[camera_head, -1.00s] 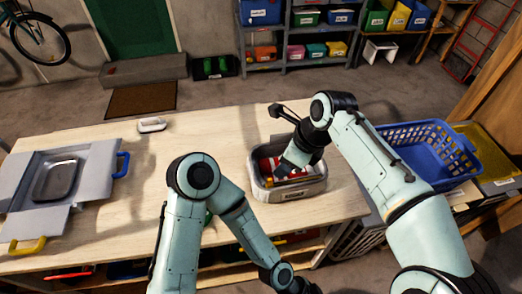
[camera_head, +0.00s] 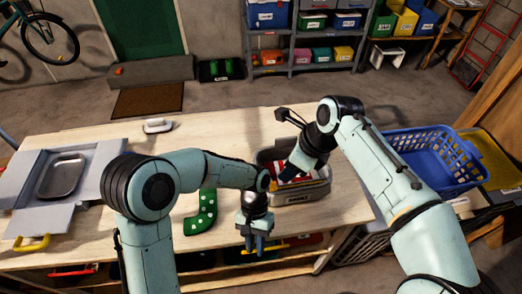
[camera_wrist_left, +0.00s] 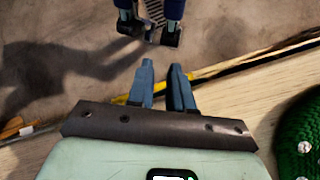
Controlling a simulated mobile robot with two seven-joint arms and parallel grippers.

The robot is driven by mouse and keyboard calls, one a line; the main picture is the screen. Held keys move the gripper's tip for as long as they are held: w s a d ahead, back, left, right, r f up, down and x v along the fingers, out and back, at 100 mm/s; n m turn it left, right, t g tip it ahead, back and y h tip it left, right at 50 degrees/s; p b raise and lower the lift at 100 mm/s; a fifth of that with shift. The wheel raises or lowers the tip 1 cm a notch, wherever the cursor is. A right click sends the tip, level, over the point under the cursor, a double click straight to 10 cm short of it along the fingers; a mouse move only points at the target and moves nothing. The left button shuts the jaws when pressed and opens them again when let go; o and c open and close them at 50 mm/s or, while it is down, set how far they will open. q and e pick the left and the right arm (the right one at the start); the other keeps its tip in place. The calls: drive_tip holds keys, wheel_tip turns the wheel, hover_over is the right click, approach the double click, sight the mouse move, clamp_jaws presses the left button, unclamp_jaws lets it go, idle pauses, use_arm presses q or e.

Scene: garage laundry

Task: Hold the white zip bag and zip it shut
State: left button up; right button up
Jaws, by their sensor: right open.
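The zip bag (camera_head: 302,193) stands on the right part of the table, greyish-white with a dark-lettered label on its front. Its top is open, and red and white contents (camera_head: 292,172) show inside. My right gripper (camera_head: 290,172) is at the bag's opening from above; its fingertips are hard to make out, and I cannot tell whether they touch the bag. My left gripper (camera_head: 262,246) is at the table's front edge, in front of and left of the bag, pointing down. In the left wrist view its two blue fingers (camera_wrist_left: 163,78) are apart with nothing between them.
A green item with white dots (camera_head: 200,215) lies left of my left gripper. A grey box with a metal tray (camera_head: 62,178) is at the table's left. A white-handled object (camera_head: 157,125) lies at the back edge. A blue basket (camera_head: 437,160) stands to the right.

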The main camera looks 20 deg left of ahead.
use_arm(q)
drive_tip(key=a+r+n, duration=0.1)
drive_tip(key=a, duration=0.1)
drive_tip(key=w+a+r+n, duration=0.1)
drive_tip(key=a+r, duration=0.1)
drive_tip(key=shift+a+r, duration=0.2)
drive_tip(key=w+r, duration=0.1)
drive_tip(key=w+a+r+n, duration=0.1)
drive_tip(key=w, duration=0.1)
drive_tip(key=shift+a+t+y, duration=0.2)
drive_tip(key=shift+t+y, duration=0.1)
drive_tip(key=shift+y, duration=0.1)
drive_tip(key=w+a+r+n+t+y, duration=0.25)
drive_tip(key=w+r+t, duration=0.25)
drive_tip(key=w+r, duration=0.8)
drive_tip(key=shift+n+h, duration=0.45)
drive_tip(key=f, duration=0.4)
drive_tip(key=w+f, duration=0.1)
drive_tip(key=f, duration=0.4)
drive_tip(key=w+f, duration=0.1)
drive_tip(key=f, duration=0.4)
drive_tip(key=shift+a, duration=0.2)
clamp_jaws()
